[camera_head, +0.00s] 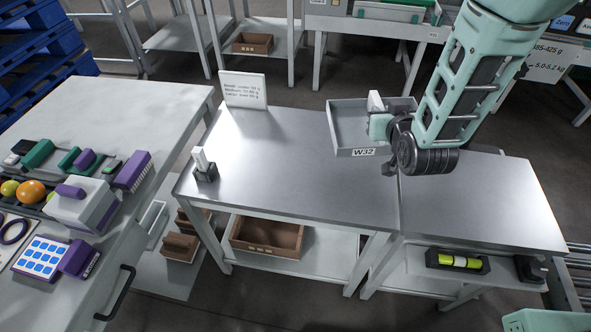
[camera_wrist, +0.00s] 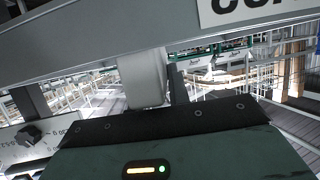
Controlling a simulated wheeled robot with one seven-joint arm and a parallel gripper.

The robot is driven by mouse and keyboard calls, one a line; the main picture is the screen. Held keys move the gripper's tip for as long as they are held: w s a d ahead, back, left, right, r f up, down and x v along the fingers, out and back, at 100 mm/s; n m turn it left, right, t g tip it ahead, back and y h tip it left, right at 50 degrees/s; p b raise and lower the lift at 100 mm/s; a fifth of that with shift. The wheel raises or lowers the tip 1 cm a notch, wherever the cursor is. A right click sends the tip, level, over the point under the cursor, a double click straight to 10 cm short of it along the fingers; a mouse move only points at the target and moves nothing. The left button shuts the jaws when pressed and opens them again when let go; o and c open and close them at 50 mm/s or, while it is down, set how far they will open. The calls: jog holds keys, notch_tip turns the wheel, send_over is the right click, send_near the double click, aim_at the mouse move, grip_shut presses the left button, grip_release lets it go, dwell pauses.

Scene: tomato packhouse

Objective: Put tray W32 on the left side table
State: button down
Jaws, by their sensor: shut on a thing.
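Tray W32 (camera_head: 342,130) is a shallow grey tray with a white "W32" label on its near wall. My gripper (camera_head: 379,112) is shut on its near right part, and the tray appears to hang over the metal table (camera_head: 290,165). In the wrist view, the grey wall of tray W32 (camera_wrist: 100,40) crosses the top, with part of its label inverted at the upper right. My gripper (camera_wrist: 145,80) shows a pale finger against this wall. The left side table (camera_head: 150,105) is pale, with a clear far part and tools along its near left part.
A sign (camera_head: 243,90) stands at the metal table's far left corner, and a small dark-based device (camera_head: 204,168) stands on its left edge. A purple-and-white scale-like box (camera_head: 85,205), fruit and brushes crowd the left table. A brown crate (camera_head: 267,235) sits on the lower shelf.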

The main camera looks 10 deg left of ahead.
aim_at(334, 132)
jog(key=s+a+f+b, duration=0.1)
jog(key=a+b, duration=0.1)
jog(key=a, duration=0.1)
jog(key=s+a+f+n+y+b, duration=0.1)
jog(key=a+b, duration=0.2)
jog(key=a, duration=0.1)
jog(key=s+a+f+y+b, duration=0.1)
jog(key=a+f+b, duration=0.1)
jog(key=a+b, duration=0.1)
jog(key=shift+s+a+n+g, duration=0.3)
jog(key=shift+s+a+g, duration=0.05)
jog(key=shift+g, duration=0.05)
notch_tip(334, 132, down, 10)
jog(key=shift+r+b, duration=0.2)
jog(key=shift+b, duration=0.35)
jog(key=shift+f, duration=0.1)
jog(key=c, duration=1.7)
grip_release()
jog(key=shift+f, duration=0.1)
jog(key=shift+c, duration=0.2)
jog(key=o, duration=0.4)
jog(key=shift+r, duration=0.25)
jog(key=v, duration=1.2)
